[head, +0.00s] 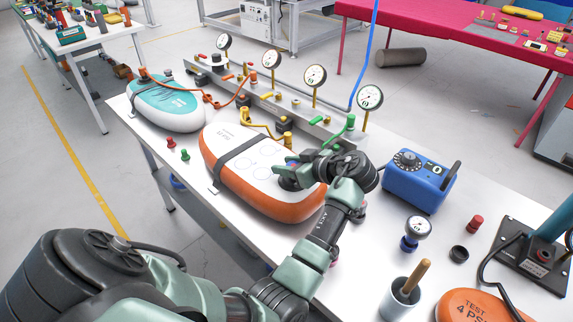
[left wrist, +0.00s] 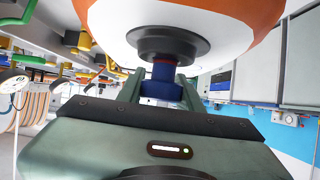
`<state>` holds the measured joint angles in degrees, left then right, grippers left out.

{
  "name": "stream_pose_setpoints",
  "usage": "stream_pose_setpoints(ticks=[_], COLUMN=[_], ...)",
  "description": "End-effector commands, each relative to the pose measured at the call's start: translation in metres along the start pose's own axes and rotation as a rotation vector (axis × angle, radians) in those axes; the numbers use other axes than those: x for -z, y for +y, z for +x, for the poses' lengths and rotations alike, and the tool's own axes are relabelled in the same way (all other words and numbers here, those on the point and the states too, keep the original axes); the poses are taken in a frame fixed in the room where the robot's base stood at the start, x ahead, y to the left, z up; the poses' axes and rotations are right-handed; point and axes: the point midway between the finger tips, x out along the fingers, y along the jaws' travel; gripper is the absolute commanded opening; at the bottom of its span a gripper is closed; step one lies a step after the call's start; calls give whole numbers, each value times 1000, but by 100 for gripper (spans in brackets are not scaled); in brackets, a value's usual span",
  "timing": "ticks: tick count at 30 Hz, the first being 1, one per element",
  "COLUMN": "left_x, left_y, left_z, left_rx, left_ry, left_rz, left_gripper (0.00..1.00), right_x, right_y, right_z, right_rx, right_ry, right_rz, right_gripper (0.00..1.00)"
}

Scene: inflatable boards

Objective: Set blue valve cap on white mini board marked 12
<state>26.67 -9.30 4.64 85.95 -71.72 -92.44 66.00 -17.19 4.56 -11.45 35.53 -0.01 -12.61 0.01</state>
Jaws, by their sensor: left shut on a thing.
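The white mini board (head: 232,150) with an orange side lies on the bench, a dark strap across it; its small label seems to read 12. A black round valve (head: 288,184) sits near its right end. My left gripper (head: 297,171) is over that end, fingers at the valve. In the left wrist view, the gripper (left wrist: 160,88) is shut on the blue valve cap (left wrist: 160,90), right against the black valve (left wrist: 166,44). I cannot tell whether the cap is seated. The gripper mostly hides the cap in the head view. My right gripper is not in view.
A teal-and-white board (head: 165,103) lies at the left. Red (head: 171,142) and green (head: 185,155) caps stand near it. A gauge manifold (head: 250,90) runs behind.

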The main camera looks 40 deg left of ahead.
Motion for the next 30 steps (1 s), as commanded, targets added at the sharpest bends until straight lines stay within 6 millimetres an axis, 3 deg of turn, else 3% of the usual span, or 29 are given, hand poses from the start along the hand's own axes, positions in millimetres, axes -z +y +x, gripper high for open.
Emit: stream_pose_setpoints(ticks=[11, 12, 14, 30], left_x=[-9, -8, -8, -2], left_y=[0, 0, 0, 1], left_z=[5, 4, 4, 6], left_rx=[0, 0, 0, -1], left_ry=[0, 0, 0, 0], left_rz=[0, 0, 0, -1], left_gripper=[0, 44, 60, 61], right_x=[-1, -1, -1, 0], right_y=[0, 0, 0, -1], right_z=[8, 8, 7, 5], right_rx=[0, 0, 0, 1], right_ry=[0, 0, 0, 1], right_rz=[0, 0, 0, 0], right_gripper=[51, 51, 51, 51])
